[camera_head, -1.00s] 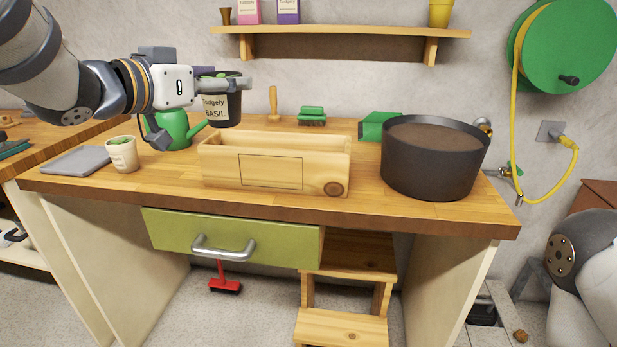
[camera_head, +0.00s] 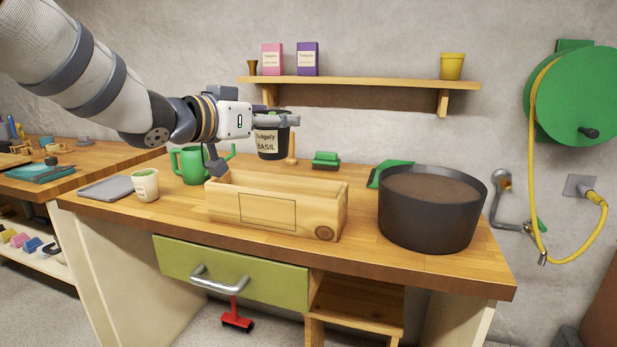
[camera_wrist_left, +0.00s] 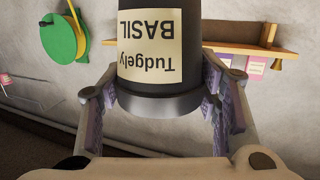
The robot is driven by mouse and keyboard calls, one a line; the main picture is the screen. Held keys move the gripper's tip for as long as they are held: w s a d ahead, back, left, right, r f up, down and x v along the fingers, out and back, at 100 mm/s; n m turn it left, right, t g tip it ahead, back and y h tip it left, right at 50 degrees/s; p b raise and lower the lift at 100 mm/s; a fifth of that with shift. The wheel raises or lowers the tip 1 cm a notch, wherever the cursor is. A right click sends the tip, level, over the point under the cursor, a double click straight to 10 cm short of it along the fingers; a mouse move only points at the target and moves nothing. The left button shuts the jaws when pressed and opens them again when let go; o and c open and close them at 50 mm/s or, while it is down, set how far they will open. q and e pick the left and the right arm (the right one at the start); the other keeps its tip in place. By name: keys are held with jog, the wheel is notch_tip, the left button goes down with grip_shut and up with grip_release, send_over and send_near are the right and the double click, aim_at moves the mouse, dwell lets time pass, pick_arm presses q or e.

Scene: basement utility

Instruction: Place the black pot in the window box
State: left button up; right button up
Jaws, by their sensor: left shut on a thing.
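The black pot (camera_head: 271,140), with a cream label reading "Tudgely BASIL", is held in the air by my left gripper (camera_head: 262,118). In the left wrist view the pot (camera_wrist_left: 150,85) sits between the two fingers of the gripper (camera_wrist_left: 165,105), which are shut on its sides. The pot appears upside down in that view; in the head view its label reads upright. The window box (camera_head: 267,208) is a pale wooden trough on the bench. The pot shows above and behind the box's far edge, apart from it. My right gripper is not in view.
A green watering can (camera_head: 190,165) and a small cream pot (camera_head: 145,185) stand left of the box. A large dark tub of soil (camera_head: 430,210) stands at the right. A shelf (camera_head: 360,84) hangs above.

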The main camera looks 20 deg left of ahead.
pick_arm(q)
jog(key=w+d+f+b, duration=0.2)
jog(key=w+d+f, duration=0.1)
jog(key=w+f, duration=0.7)
jog(key=shift+w+f, duration=0.4)
jog(key=shift+f, duration=0.55)
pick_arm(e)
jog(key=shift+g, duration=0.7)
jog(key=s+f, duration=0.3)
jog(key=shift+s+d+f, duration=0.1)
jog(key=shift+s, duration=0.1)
pick_arm(q)
jog(key=shift+f, duration=0.6)
jog(key=o, duration=1.4)
